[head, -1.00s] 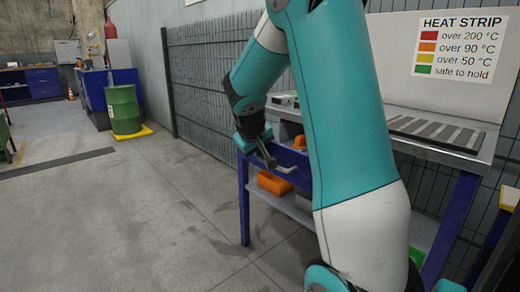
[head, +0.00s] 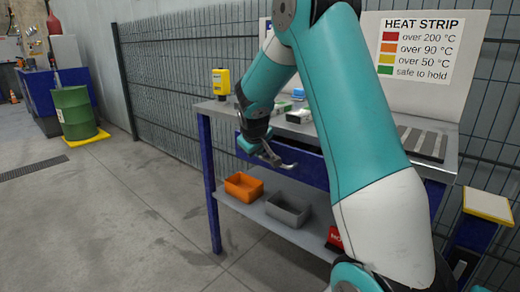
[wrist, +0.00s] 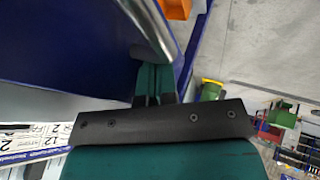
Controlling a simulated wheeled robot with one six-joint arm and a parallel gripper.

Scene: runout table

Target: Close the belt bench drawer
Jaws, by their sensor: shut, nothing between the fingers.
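The belt bench (head: 207,170) has blue legs and a grey top. Its blue drawer front (head: 312,172) is under the top, partly hidden behind my arm. My gripper (head: 272,158) is at the drawer front, beside its pale handle (head: 288,166). In the wrist view, my gripper's green fingers (wrist: 155,85) are together with nothing between them, close by the blue panel (wrist: 70,40) and its silver handle (wrist: 150,28). I cannot tell whether they touch it, or how far the drawer stands out.
An orange bin (head: 243,187) and a grey bin (head: 288,209) stand on the lower shelf. A yellow device (head: 221,82) is on the bench top. A mesh fence (head: 170,80) runs behind. A green drum (head: 74,112) is at left. The floor in front is clear.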

